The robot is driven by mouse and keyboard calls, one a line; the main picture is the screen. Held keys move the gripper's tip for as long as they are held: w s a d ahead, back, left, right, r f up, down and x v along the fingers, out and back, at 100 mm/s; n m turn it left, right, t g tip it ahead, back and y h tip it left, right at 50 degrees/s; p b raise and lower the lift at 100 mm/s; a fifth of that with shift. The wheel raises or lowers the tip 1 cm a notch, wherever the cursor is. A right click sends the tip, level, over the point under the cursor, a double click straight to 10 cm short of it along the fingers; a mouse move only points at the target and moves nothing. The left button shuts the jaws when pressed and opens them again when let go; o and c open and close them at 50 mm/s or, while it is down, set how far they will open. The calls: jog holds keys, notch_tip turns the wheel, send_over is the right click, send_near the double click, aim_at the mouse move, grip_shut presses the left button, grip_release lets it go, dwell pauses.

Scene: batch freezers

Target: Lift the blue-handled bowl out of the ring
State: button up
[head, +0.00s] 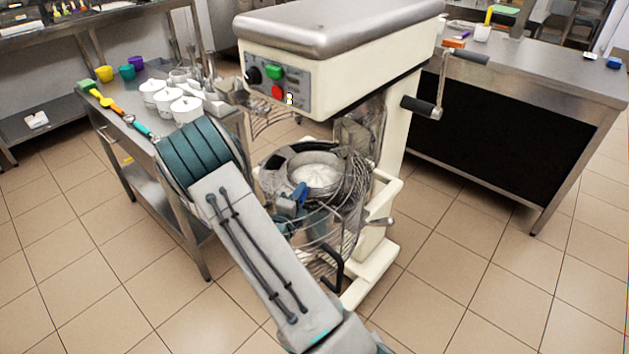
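The bowl (316,176) sits in the dark ring (285,160) of the mixer, below the mixer head. It is round and metallic, and its pale inside shows from above. A blue part (291,196), which looks like its handle, shows at the bowl's near left side. My arm crosses the foreground and hides part of the mixer's left side. The end of my arm is near or behind the ring's near left side. I cannot make out its fingertips or whether they touch the handle.
The cream mixer (330,60) has a wire guard (352,205) around the ring and a crank (425,108) at right. A steel table (115,95) with white lidded pots (187,108) stands at left, another counter (540,75) at right. The tiled floor in front is clear.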

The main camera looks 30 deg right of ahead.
grip_shut()
jog(key=shift+r, duration=0.2)
